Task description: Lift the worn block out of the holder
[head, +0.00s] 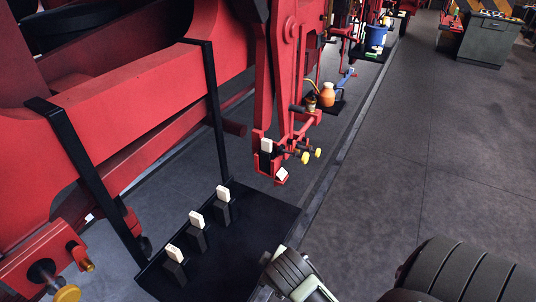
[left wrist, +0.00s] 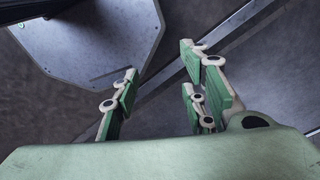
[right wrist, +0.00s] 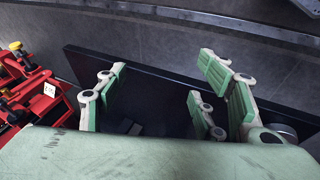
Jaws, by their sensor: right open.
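In the head view a red holder (head: 268,168) hangs at the lower end of a red lever. A block with a pale face (head: 266,146) sits upright in it, beside yellow-knobbed screws (head: 312,154); its wear cannot be told. In the right wrist view red metalwork with a yellow knob and white tag (right wrist: 48,92) lies at the left edge. My right gripper (right wrist: 158,74) is open and empty above the black tray (right wrist: 170,85), apart from that metalwork. My left gripper (left wrist: 160,70) is open and empty over the floor. Neither gripper's fingers clearly show in the head view.
Several pale-topped dark blocks (head: 197,238) stand in a row on the black tray (head: 255,235). Black posts (head: 216,115) rise beside it. Another red fitting with a yellow knob (head: 67,293) is at lower left. An orange bottle (head: 327,94) stands farther back.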

